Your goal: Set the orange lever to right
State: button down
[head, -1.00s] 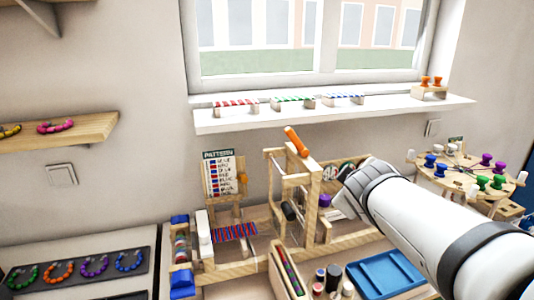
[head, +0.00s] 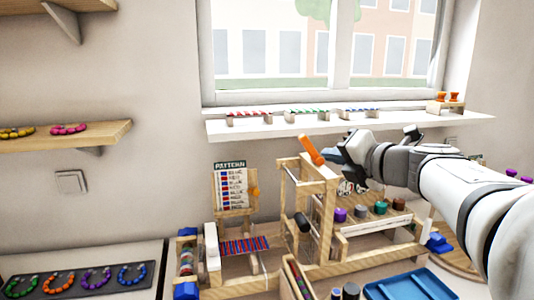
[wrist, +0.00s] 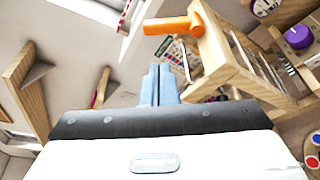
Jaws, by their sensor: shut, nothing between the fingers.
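The orange lever (head: 309,150) is mounted on top of the wooden frame (head: 326,190) of the bead loom. In the head view it leans up and to the left from its pivot. In the wrist view the lever (wrist: 168,26) points left from its round pivot on the wooden post. My gripper (head: 346,160) is just right of the lever in the head view, seemingly close to it; I cannot tell whether they touch. In the wrist view my blue-grey fingertips (wrist: 159,80) are together and empty, below the lever in the picture.
A pattern card (head: 231,187) stands left of the frame. Several coloured knobs (head: 361,211) sit on the loom's right part. A blue tray (head: 408,286) lies in front. The window sill (head: 290,127) with small striped items runs behind.

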aim_at(310, 149)
jog(key=x, duration=1)
jog(key=shift+r, duration=0.1)
dwell(0.3)
